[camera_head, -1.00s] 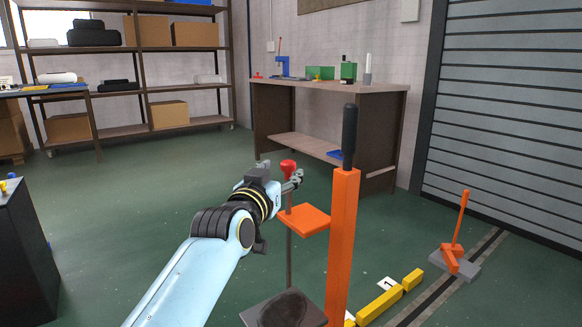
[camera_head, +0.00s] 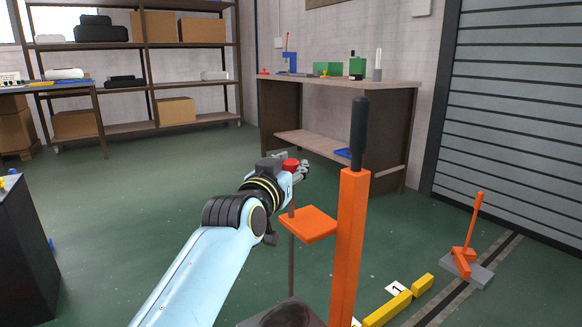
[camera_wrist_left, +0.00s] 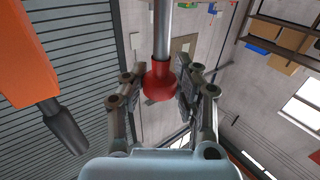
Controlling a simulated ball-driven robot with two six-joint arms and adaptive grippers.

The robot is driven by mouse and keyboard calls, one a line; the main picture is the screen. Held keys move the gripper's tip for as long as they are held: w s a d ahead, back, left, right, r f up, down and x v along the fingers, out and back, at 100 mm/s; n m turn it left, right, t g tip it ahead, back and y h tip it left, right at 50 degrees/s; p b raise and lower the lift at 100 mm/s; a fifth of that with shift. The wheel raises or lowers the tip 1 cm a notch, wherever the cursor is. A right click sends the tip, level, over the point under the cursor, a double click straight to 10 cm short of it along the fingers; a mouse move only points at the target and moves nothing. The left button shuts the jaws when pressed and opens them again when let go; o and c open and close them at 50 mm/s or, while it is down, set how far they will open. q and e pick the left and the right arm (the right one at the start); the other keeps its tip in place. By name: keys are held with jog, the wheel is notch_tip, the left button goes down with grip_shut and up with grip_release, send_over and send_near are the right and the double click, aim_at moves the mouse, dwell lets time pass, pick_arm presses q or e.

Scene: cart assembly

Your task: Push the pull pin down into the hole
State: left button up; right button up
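The pull pin has a red knob (camera_head: 291,164) on top of a thin grey rod (camera_head: 291,262). It stands upright by the orange plate (camera_head: 308,223) on the side of the orange post (camera_head: 349,245). My left gripper (camera_head: 300,172) is at the height of the knob. In the left wrist view the red knob (camera_wrist_left: 160,82) lies between the two fingers of my left gripper (camera_wrist_left: 161,76). The fingers are partly spread, one close on each side of it; contact is not clear. The pin's lower end and the hole are hidden. My right gripper is not in view.
A black handle (camera_head: 359,133) tops the orange post close to the right of the gripper. A workbench (camera_head: 340,86) stands behind, with shelves (camera_head: 190,94) at the back left. Yellow blocks (camera_head: 389,309) and an orange lever (camera_head: 468,245) are on the floor at right.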

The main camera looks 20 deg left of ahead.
pick_arm(q)
grip_shut()
jog(key=shift+f, duration=0.1)
notch_tip(320, 180, down, 6)
jog(key=shift+r+b, duration=0.2)
jog(key=shift+b, duration=0.55)
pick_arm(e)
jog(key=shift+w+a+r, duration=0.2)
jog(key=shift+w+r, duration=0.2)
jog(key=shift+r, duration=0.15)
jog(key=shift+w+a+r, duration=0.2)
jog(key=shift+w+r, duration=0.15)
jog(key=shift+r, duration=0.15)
pick_arm(q)
jog(key=shift+o, duration=1.5)
grip_release()
jog(key=o, duration=0.3)
jog(key=shift+r, duration=0.1)
